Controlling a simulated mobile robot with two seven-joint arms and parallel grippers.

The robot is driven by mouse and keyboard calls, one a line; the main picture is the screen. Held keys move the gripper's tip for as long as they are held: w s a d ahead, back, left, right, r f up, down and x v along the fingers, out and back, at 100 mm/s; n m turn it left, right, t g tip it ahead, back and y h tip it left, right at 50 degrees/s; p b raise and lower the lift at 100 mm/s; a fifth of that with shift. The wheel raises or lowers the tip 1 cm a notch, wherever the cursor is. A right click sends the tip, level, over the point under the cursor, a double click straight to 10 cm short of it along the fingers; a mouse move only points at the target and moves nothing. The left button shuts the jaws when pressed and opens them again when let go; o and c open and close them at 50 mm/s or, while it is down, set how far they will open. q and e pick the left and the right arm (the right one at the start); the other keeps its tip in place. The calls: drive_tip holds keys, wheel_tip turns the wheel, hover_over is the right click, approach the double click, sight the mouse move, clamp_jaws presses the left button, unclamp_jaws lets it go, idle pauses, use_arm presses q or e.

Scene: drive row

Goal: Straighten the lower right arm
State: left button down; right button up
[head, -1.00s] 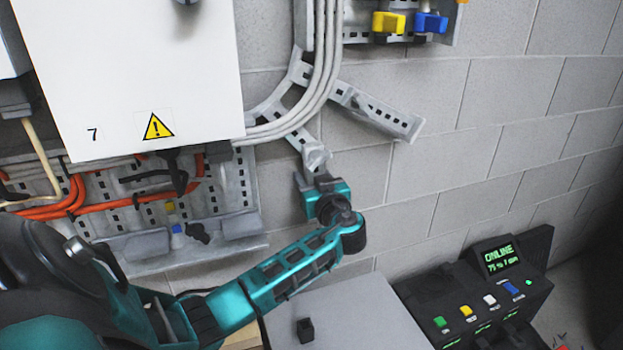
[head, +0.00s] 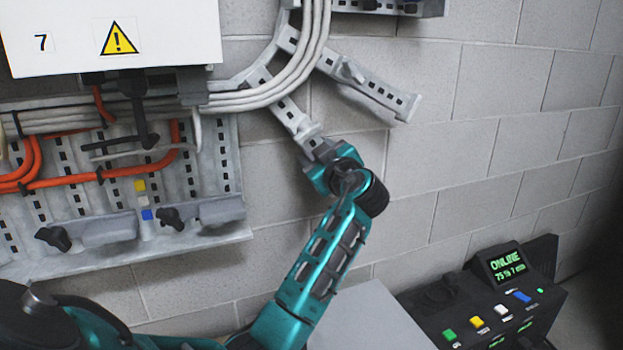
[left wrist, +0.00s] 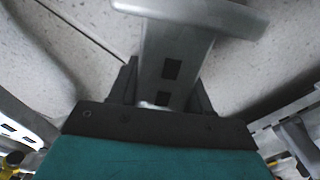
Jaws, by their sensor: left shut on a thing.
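The lower right arm is a grey slotted metal strip (head: 291,116) on the wall, slanting down to the right from behind the bundle of pale cables. My left gripper (head: 319,155) is at its lower end and shut on it. In the left wrist view the slotted strip (left wrist: 172,65) runs between the dark fingers of my left gripper (left wrist: 160,88), with a wider grey end piece across the top. The fingers hide part of the strip's end in the head view. My right gripper is not in view.
Another slotted arm (head: 375,90) slants down to the right just above. Pale cables (head: 285,85) curve past both. A white cabinet (head: 165,30) and a panel with orange cables (head: 95,180) are left. A black console (head: 490,300) stands lower right. The wall right is bare.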

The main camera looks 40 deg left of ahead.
use_arm(q)
drive_tip(key=shift+w+d+r+n+b, duration=0.25)
drive_tip(key=shift+n+b, duration=0.35)
drive_tip(key=shift+b, duration=0.45)
drive_tip(key=c, duration=0.6)
unclamp_jaws()
drive_tip(key=shift+w, duration=0.1)
drive_tip(key=v, duration=1.3)
drive_tip(key=shift+a+p, duration=0.1)
drive_tip(key=shift+p, duration=0.2)
